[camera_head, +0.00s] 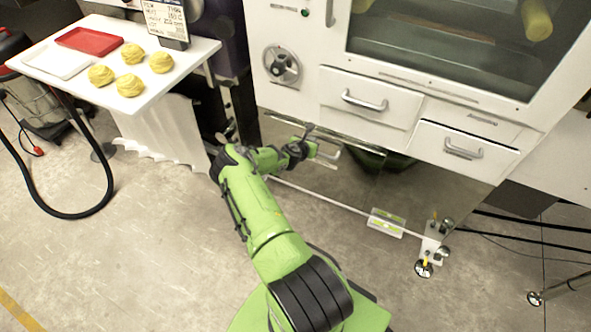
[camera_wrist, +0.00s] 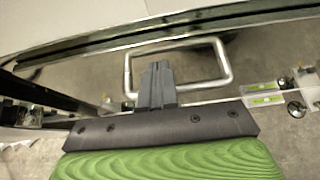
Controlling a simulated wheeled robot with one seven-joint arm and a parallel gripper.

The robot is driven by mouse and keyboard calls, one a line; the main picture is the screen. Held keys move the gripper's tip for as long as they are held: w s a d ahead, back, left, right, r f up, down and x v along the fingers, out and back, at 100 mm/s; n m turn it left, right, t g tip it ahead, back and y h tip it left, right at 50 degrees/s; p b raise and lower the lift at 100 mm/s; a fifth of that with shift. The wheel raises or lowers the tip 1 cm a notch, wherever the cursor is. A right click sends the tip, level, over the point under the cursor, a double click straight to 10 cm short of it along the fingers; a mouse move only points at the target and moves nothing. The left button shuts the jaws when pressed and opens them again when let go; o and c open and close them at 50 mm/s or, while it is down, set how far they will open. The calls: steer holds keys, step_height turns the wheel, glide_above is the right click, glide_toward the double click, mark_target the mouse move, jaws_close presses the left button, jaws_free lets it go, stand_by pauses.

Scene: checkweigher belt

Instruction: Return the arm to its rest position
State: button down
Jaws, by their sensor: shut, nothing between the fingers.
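My green arm (camera_head: 262,215) reaches forward from my base, bends at the elbow, and its forearm points right toward the low front of the white machine (camera_head: 300,55). My gripper (camera_wrist: 157,68) is shut with nothing between its fingers. In the wrist view the fingertips stand in front of a metal loop handle (camera_wrist: 222,62) on a low, shiny panel. The fingers overlap the handle's opening in the picture; I cannot tell whether they touch it. In the head view the handle (camera_head: 330,157) is partly hidden by my wrist.
Two drawers with handles (camera_head: 364,103) (camera_head: 463,150) sit above my wrist at the right. A white table (camera_head: 45,75) at the left holds several yellow dough pieces and a red tray (camera_head: 90,41). A black hose (camera_head: 110,180) lies on the left floor. Open floor lies at the lower left.

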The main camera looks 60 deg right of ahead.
steer(key=p+v, duration=0.3)
steer(key=v, duration=0.8)
steer(key=shift+a+f, duration=0.25)
steer(key=shift+f, duration=0.05)
steer(key=shift+s, duration=0.2)
